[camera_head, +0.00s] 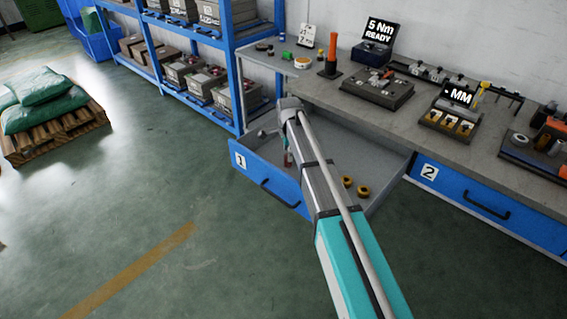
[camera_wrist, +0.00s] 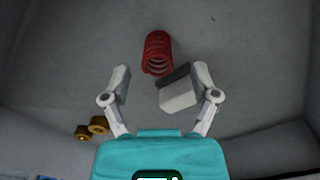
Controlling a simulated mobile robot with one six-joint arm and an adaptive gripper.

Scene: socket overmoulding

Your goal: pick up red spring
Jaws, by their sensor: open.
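The red spring (camera_wrist: 157,50) lies on the grey floor of the open drawer, at the upper middle of the wrist view. My gripper (camera_wrist: 150,80) is open, with one finger at the left and one at the right. The spring is ahead of the fingertips and apart from the left one; its lower right end is close to the right finger pad, and I cannot tell whether they touch. In the head view my arm reaches into the drawer marked 1 (camera_head: 269,185). A small bit of red shows beside the arm there, too small to make out clearly.
Two brass-coloured rings (camera_head: 362,191) lie in the drawer; they also show at the lower left of the wrist view (camera_wrist: 97,124). The drawer walls surround my gripper. The workbench (camera_head: 410,110) with tools stands behind. A closed drawer marked 2 (camera_head: 470,200) is at the right.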

